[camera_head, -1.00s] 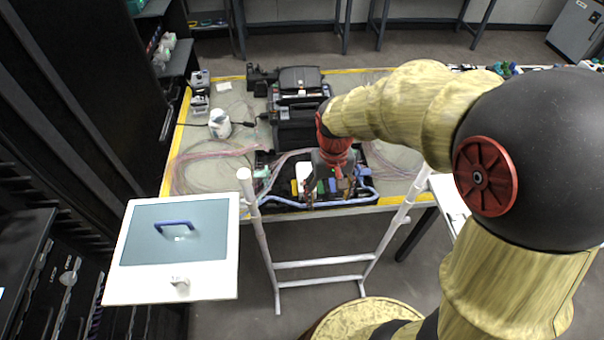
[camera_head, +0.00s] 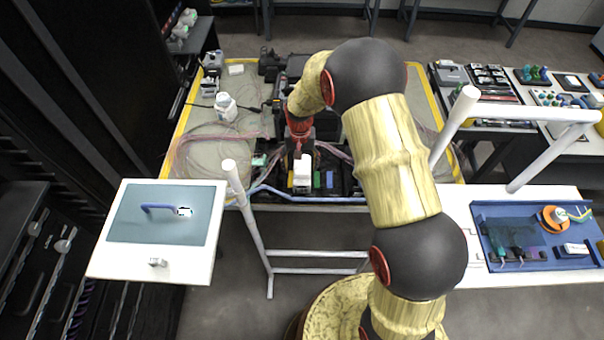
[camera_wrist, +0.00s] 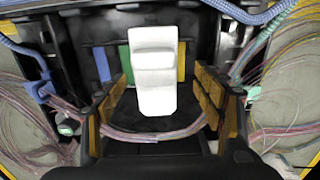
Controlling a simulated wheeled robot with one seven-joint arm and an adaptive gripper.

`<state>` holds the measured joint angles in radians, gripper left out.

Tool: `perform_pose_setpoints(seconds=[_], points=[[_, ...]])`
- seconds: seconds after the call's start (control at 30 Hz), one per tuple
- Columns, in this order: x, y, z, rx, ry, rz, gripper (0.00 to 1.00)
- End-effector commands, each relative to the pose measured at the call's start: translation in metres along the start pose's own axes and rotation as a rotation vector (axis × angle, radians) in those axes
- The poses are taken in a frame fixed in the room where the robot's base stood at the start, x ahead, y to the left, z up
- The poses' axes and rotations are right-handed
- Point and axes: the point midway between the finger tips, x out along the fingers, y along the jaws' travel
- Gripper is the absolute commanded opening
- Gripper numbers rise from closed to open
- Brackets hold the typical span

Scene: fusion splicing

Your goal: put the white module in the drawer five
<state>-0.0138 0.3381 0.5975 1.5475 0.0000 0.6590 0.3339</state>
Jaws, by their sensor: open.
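The white module (camera_head: 302,173) stands in the black tray (camera_head: 345,187) at the front edge of the middle table. In the wrist view the white module (camera_wrist: 154,70) shows upright between and beyond my fingers, with blue, green and yellow pieces behind it. My gripper (camera_head: 299,147) is above and just behind the module in the head view. In the wrist view my gripper (camera_wrist: 160,95) is open, with its fingers apart on either side and nothing held. I cannot tell which drawer is number five; no label is readable.
A white panel with a teal top and blue handle (camera_head: 165,209) stands at the left front. Dark cabinets line the left side. A white tubular frame (camera_head: 316,273) stands before the table. A blue tray (camera_head: 540,240) lies at the right. Loose fibres surround the black tray.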

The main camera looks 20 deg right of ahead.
Motion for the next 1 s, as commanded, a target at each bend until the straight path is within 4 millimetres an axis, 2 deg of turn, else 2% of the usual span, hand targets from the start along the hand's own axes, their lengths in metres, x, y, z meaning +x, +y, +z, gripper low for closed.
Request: perform_pose_setpoints(seconds=[0.17, 0.43, 0.67, 1.0], points=[[0.015, 0.003, -0.001, 0.0, -0.001, 0.0, 0.68], [0.051, 0.007, -0.003, 0.0, -0.001, 0.0, 0.68], [0.052, 0.007, -0.003, -0.001, 0.001, 0.0, 0.68], [0.052, 0.007, -0.003, -0.001, 0.001, 0.0, 0.5]])
